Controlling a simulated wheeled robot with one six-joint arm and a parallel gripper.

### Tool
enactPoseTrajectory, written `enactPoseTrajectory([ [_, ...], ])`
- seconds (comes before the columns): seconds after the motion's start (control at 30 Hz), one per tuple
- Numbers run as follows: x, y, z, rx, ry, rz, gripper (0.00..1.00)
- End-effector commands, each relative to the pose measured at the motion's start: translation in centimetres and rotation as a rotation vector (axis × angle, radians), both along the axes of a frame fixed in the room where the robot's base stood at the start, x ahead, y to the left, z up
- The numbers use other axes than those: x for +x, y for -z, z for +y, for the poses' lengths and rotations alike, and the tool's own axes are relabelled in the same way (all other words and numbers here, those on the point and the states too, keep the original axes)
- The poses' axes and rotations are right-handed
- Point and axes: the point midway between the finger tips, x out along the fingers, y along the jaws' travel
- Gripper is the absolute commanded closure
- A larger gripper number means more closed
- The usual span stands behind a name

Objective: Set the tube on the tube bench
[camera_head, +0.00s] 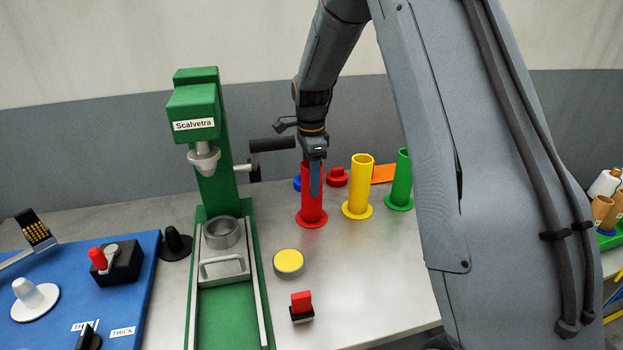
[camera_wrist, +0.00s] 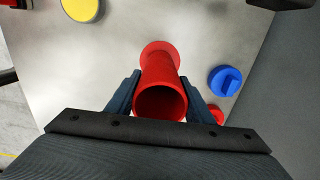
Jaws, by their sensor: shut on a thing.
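A red tube (camera_head: 312,207) with a flanged foot is upright at the grey table; I cannot tell whether its foot touches the surface. My gripper (camera_head: 314,180) reaches down to it from above. In the wrist view, the red tube (camera_wrist: 160,98) lies between the two dark blue fingers of my gripper (camera_wrist: 160,95), which are shut on it. Its open mouth faces the camera and its flange is at the far end. A yellow tube (camera_head: 361,185) and a green tube (camera_head: 402,180) stand to its right. No surface is labelled as the tube bench.
A green press (camera_head: 211,150) marked Scalvetra stands left of the red tube. A yellow button (camera_head: 288,262) and a red switch (camera_head: 302,305) are in front. A blue panel (camera_head: 70,300) is at far left. A blue knob (camera_wrist: 225,80) and red knob (camera_head: 337,177) are near the tubes.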

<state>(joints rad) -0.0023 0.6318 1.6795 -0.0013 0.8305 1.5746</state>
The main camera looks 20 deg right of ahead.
Motion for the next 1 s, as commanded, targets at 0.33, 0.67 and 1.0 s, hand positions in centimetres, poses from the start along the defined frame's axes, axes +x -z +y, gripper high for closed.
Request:
enactPoseTrajectory([
  [0.33, 0.01, 0.06, 0.01, 0.000, 0.000, 0.000, 0.75],
  [0.67, 0.01, 0.61, 0.01, 0.000, 0.000, 0.000, 0.75],
  [1.0, 0.01, 0.57, 0.01, 0.000, 0.000, 0.000, 0.31],
])
